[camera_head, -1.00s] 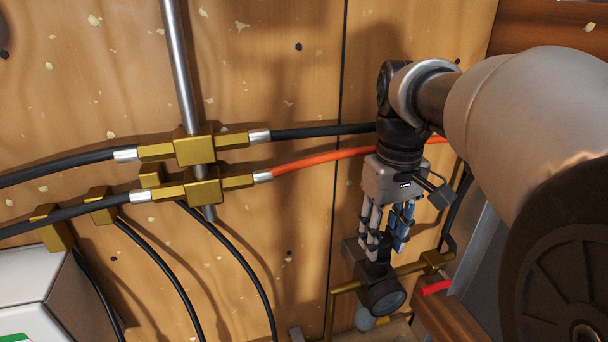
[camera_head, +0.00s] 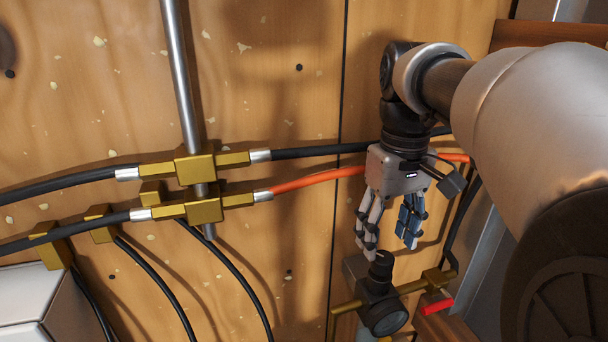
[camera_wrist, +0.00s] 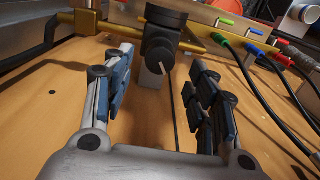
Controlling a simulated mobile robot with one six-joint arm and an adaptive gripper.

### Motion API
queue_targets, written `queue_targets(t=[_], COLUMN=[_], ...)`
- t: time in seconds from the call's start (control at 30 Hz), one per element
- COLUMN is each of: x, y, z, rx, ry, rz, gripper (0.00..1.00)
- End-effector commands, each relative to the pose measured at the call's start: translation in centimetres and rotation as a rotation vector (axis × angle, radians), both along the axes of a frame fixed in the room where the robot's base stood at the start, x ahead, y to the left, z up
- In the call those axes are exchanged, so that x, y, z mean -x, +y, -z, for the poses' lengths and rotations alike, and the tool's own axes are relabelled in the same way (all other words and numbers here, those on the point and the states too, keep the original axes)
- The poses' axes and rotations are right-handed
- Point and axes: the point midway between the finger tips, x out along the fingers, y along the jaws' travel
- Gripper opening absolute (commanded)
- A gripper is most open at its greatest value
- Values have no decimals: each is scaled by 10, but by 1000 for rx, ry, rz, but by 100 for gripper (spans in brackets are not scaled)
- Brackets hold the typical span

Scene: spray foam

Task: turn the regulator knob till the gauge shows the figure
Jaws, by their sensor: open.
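The regulator's black knob (camera_head: 381,264) stands on top of its dark body, just above the round gauge (camera_head: 387,318). The gauge face is dark and too small to read. My gripper (camera_head: 389,243) is open above the knob, its fingers pointing down and spread to either side, apart from it. In the wrist view the knob (camera_wrist: 158,60) sits between and beyond my fingertips, with a pale pointer line on its end. Nothing is held.
An orange hose (camera_head: 320,178) passes behind my gripper along the wooden wall. In the wrist view, coloured plugs with cables (camera_wrist: 252,70) lie to the right.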

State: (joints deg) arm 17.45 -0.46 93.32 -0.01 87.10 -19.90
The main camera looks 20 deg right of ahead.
Motion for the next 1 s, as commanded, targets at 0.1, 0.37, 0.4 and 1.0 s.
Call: queue_targets(t=[0.1, 0.37, 0.4, 1.0], x=[-1, -1, 0, 2], y=[0, 0, 0, 3], z=[-27, -66, -69, -73], rx=[1, 1, 0, 2], ry=[-3, -1, 0, -6], rz=[0, 0, 0, 0], gripper=[53, 53, 53, 53])
